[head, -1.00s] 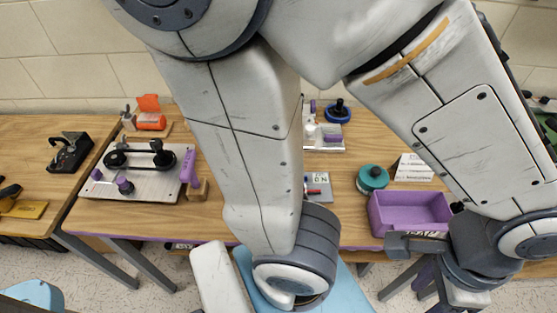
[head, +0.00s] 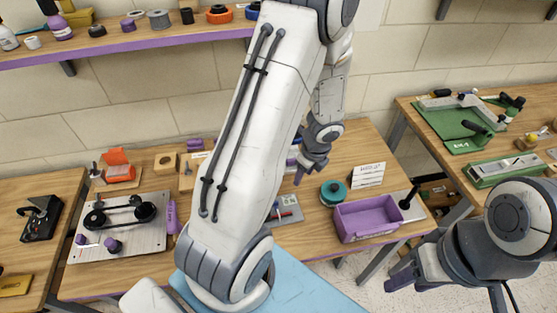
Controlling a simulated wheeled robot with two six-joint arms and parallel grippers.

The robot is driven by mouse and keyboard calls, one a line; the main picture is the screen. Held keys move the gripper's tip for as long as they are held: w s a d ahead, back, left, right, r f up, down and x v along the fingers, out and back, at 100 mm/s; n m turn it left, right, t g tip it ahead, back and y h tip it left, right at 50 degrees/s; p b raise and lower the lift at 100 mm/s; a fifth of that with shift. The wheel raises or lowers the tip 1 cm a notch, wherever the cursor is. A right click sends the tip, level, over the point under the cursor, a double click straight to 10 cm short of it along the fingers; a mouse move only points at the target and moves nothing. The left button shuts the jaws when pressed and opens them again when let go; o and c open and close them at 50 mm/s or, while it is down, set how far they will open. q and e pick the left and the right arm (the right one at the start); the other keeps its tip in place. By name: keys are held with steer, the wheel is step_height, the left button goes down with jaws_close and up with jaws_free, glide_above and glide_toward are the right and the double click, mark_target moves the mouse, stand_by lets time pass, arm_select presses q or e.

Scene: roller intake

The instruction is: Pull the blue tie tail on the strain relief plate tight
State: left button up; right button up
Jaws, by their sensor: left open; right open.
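My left gripper (head: 311,172) points down above the back middle of the wooden table, near the purple parts (head: 291,161) there. My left arm hides much of the table's middle, and I see nothing held in this gripper. I cannot make out the blue tie tail, and cannot tell which plate is the strain relief plate. A small grey plate (head: 289,216) with a red piece lies in front of the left gripper, partly behind my arm. My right gripper (head: 405,276) is open and empty, in front of the table's right edge, low and away from the plates.
A large plate with a black belt (head: 122,222) lies at left. A shelf (head: 130,41) hangs above. A green-topped workstation stands right.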

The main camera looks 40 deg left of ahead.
arm_select(q)
steer(key=s+a+f+m+h+p, duration=0.2)
steer(key=s+a+f+m+p, duration=0.25)
steer(key=a+m, duration=0.2)
arm_select(e)
step_height(320, 180, up, 6)
arm_select(q)
steer(key=shift+g, duration=0.4)
steer(key=f+b, duration=0.6)
steer(key=f, duration=0.1)
steer(key=f+b, duration=0.3)
steer(key=shift+a+f, duration=0.3)
arm_select(e)
step_height(320, 180, down, 9)
steer(key=shift+r, duration=0.15)
arm_select(q)
jaws_close()
